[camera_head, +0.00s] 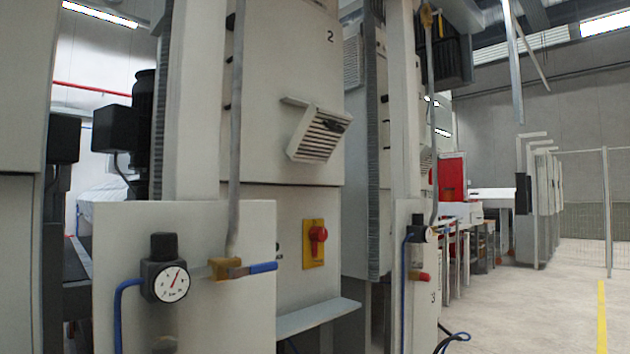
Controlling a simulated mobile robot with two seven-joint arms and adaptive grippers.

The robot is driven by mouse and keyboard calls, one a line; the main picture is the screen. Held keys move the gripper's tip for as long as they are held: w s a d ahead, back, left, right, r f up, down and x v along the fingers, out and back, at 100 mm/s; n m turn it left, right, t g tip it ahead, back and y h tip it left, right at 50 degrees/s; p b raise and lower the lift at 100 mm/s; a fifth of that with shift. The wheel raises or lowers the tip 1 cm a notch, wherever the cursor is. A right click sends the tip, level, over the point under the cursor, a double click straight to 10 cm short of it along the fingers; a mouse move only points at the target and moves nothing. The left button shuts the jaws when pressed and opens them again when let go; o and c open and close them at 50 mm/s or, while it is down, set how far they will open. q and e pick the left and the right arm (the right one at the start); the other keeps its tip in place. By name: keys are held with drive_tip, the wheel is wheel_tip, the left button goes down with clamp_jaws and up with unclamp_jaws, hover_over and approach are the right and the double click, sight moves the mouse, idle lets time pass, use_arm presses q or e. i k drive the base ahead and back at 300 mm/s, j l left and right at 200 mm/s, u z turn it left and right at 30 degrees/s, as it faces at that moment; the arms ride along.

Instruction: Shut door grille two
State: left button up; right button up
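A door grille (319,135) with horizontal slats sits on the pale cabinet door (283,60) marked "2" near its top right. Neither of my grippers is in the head view.
Below the grille are a red knob on a yellow plate (314,243) and a grey ledge (305,318). A front panel (190,325) carries a pressure gauge (171,284) and a blue-handled valve (262,268). Open floor (560,310) lies at the right.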

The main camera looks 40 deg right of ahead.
sight(320, 131)
drive_tip(key=z, duration=1.15)
